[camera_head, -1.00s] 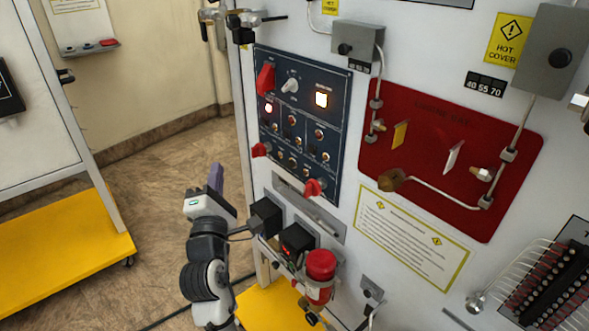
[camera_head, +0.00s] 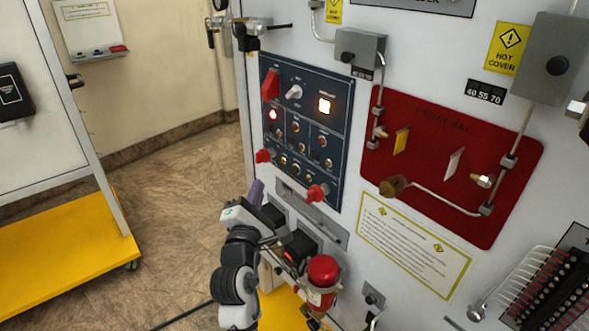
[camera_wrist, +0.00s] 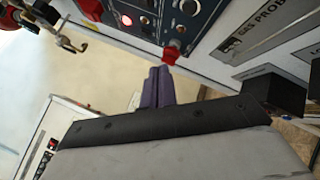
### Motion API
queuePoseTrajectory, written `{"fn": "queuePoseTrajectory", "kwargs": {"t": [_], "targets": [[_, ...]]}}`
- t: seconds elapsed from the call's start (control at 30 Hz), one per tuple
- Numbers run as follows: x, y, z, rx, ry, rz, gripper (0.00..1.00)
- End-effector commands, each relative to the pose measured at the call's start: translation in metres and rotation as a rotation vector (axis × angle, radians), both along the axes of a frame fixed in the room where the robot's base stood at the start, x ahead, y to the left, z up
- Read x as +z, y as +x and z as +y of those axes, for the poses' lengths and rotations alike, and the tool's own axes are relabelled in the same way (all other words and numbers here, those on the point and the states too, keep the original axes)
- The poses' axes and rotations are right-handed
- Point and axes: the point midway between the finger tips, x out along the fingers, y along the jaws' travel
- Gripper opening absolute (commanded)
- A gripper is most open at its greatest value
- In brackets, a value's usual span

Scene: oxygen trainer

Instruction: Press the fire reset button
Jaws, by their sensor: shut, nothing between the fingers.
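The dark blue control panel (camera_head: 290,72) is on the white wall. The labels are too small to read, so I cannot tell which is the fire reset button. My gripper (camera_head: 257,186), with purple fingers, is shut and empty, below the panel's lower left edge. In the wrist view the fingers (camera_wrist: 158,72) point toward a red knob (camera_wrist: 172,50), and the red light (camera_wrist: 127,20) glows beyond it.
Red knobs (camera_head: 317,193) stick out at the panel's bottom edge. Black boxes (camera_head: 301,246) and a red cylinder (camera_head: 323,270) protrude below. A red board with pipes (camera_head: 449,140) is at right.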

Motion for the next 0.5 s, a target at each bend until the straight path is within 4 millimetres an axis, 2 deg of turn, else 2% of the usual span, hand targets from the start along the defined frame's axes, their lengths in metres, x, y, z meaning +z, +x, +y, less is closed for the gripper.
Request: {"fn": "queuePoseTrajectory", "kwargs": {"t": [0.3, 0.5], "targets": [[0.002, 0.025, -0.04, -0.004, 0.001, -0.001, 0.0], [0.003, 0.036, -0.055, -0.002, 0.001, 0.001, 0.0]]}}
